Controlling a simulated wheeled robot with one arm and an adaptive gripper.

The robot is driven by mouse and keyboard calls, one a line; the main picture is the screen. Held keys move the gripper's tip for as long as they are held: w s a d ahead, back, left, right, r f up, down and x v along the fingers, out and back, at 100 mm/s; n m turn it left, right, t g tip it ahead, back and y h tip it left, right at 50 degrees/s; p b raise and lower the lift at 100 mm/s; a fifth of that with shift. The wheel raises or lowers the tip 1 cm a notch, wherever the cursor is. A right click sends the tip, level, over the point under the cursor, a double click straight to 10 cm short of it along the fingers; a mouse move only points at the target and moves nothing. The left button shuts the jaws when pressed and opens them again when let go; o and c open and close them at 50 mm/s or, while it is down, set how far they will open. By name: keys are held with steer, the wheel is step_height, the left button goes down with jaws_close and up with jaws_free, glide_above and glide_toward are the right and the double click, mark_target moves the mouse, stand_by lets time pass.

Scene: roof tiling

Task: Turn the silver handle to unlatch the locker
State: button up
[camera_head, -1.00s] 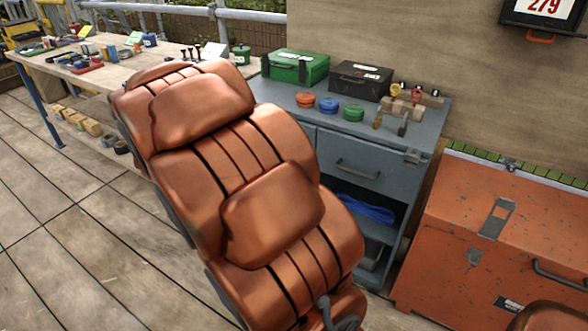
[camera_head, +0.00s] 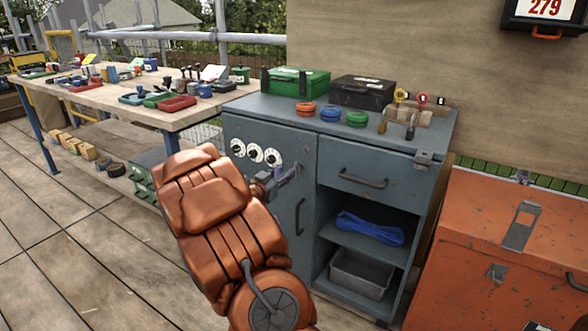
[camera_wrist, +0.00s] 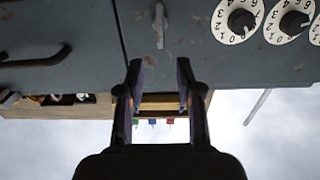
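The locker is the door side of a blue-grey cabinet (camera_head: 309,150), with three white dials (camera_head: 256,153) on its front. The wrist view looks upside down and shows the silver handle (camera_wrist: 159,25) on the door, between the dials (camera_wrist: 238,20) and the door seam. It stands lengthwise in that picture. My gripper (camera_wrist: 159,70) is open, with its two dark fingers apart and nothing between them. The handle lies beyond the fingertips, roughly centred between them. In the head view my gripper (camera_head: 283,178) is at the door, right of the dials, and the handle cannot be made out clearly there.
A dark pull (camera_head: 300,216) is lower on the door. Right of it are a drawer (camera_head: 365,178) and open shelves with blue rope (camera_head: 370,228) and a grey bin (camera_head: 361,274). An orange chest (camera_head: 470,250) stands at right, a workbench (camera_head: 130,108) at left.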

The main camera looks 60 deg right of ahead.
mark_target(295, 164)
steer(key=shift+w+d+b, duration=0.15)
steer(key=shift+d+b, duration=0.5)
steer(key=shift+d, duration=2.75)
jaws_close()
